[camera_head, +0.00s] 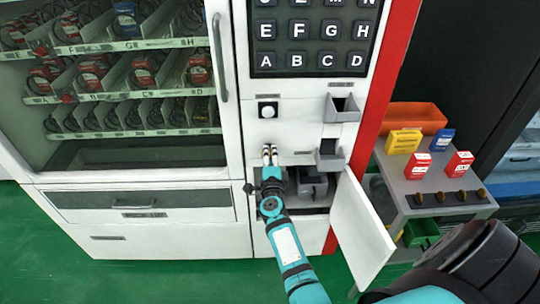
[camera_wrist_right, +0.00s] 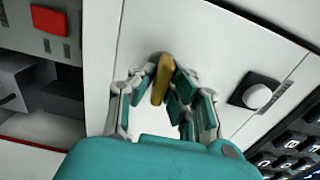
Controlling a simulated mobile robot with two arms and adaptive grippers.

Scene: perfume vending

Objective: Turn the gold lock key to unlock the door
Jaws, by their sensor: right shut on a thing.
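The gold lock key (camera_wrist_right: 162,80) stands out from the white front panel (camera_wrist_right: 235,60) in the right wrist view, slightly tilted. The two jaws of my right gripper (camera_wrist_right: 160,85) are shut on it, one on each side. In the head view my right gripper (camera_head: 270,155) reaches up to the white panel, below a round white button (camera_head: 267,111). There the fingers largely hide the key. The left gripper is not in view. The large glass door (camera_head: 120,80) is at the left and looks closed.
A small white door (camera_head: 362,235) hangs open at the lower right, in front of a dark compartment (camera_head: 316,190). A grey cart (camera_head: 415,200) with boxes and an orange bin (camera_head: 417,117) stands at right. A letter keypad (camera_head: 315,40) is above. The green floor (camera_head: 190,275) is clear.

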